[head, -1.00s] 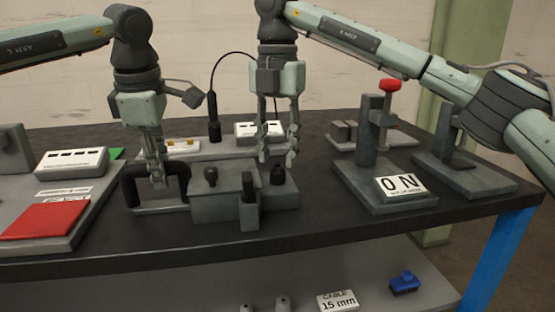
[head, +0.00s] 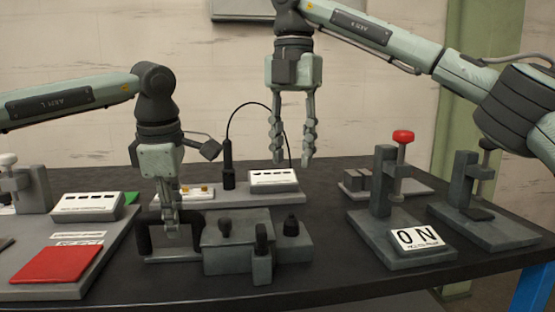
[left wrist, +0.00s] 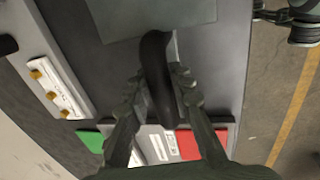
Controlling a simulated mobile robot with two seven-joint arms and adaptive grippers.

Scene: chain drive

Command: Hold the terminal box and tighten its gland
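The grey terminal box (head: 228,256) stands mid-table in the head view, with small dark knobs on top. A dark conical fitting (head: 291,226), which may be the gland, stands on its right part. A black arched handle (head: 144,238) is at its left side; it also shows in the left wrist view (left wrist: 157,72). My left gripper (head: 171,229) has its fingers on both sides of the handle bar, seemingly closed on it. My right gripper (head: 292,158) is raised behind and above the box, its fingers apart and empty.
A white labelled block (head: 274,180) and an upright black rod (head: 228,165) are behind the box. A stand with a red knob (head: 403,137) and an ON plate (head: 417,240) is at right. A red pad (head: 56,265) lies at left.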

